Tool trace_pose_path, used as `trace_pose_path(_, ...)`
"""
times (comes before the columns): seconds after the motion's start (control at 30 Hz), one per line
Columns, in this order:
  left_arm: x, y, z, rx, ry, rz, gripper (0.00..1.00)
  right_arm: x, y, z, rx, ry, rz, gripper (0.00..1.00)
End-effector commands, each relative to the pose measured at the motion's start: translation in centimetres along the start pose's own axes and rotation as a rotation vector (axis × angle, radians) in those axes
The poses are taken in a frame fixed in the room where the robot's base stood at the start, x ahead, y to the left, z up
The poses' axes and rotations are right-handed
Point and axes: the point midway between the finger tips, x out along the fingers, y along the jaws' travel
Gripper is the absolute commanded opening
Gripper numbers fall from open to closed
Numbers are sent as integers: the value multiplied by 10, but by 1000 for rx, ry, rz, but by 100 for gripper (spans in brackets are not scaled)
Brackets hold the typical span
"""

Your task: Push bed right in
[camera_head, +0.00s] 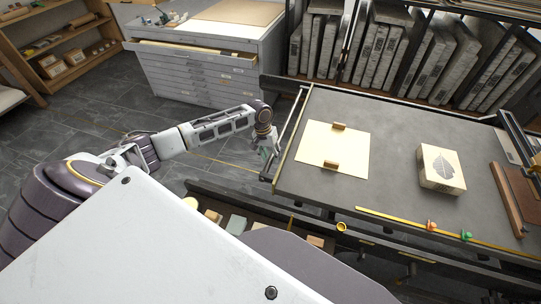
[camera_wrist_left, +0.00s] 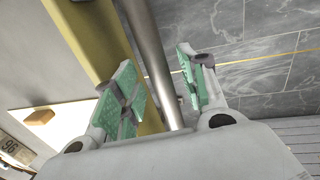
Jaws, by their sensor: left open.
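The bed (camera_head: 394,135) is a dark grey slab on the press at the right of the head view. A metal bar (camera_head: 290,122) runs along its left end, beside a yellow edge strip. My left gripper (camera_head: 268,152) is at this bar, near its front end. In the left wrist view the left gripper (camera_wrist_left: 158,92) is open, with green pads on both fingers. The bar (camera_wrist_left: 150,45) passes between the fingers, with a gap to the right finger. The yellow edge (camera_wrist_left: 88,40) is close behind the left finger. My right gripper is not in view.
On the bed lie a cream sheet (camera_head: 312,147) with two wooden blocks and a pale stone block (camera_head: 441,169) with a leaf picture. A rail with a yellow scale (camera_head: 390,218) runs along the front.

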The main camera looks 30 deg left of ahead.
Motion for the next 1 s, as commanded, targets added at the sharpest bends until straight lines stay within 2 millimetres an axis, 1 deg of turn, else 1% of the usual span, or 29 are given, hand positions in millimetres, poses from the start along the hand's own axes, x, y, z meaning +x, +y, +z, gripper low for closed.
trace_pose_path(0.13, 0, 0, 0, 0, 0, 0, 41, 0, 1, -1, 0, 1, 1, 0)
trace_pose_path(0.4, 0, 0, 0, 0, 0, 0, 6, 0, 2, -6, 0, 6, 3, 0)
trace_pose_path(0.47, 0, 0, 0, 0, 0, 0, 0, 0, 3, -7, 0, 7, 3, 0)
trace_pose_path(0.77, 0, 0, 0, 0, 0, 0, 0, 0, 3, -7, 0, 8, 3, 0)
trace_pose_path(1.0, 1, 10, 0, 1, -1, 2, 0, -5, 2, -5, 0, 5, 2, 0)
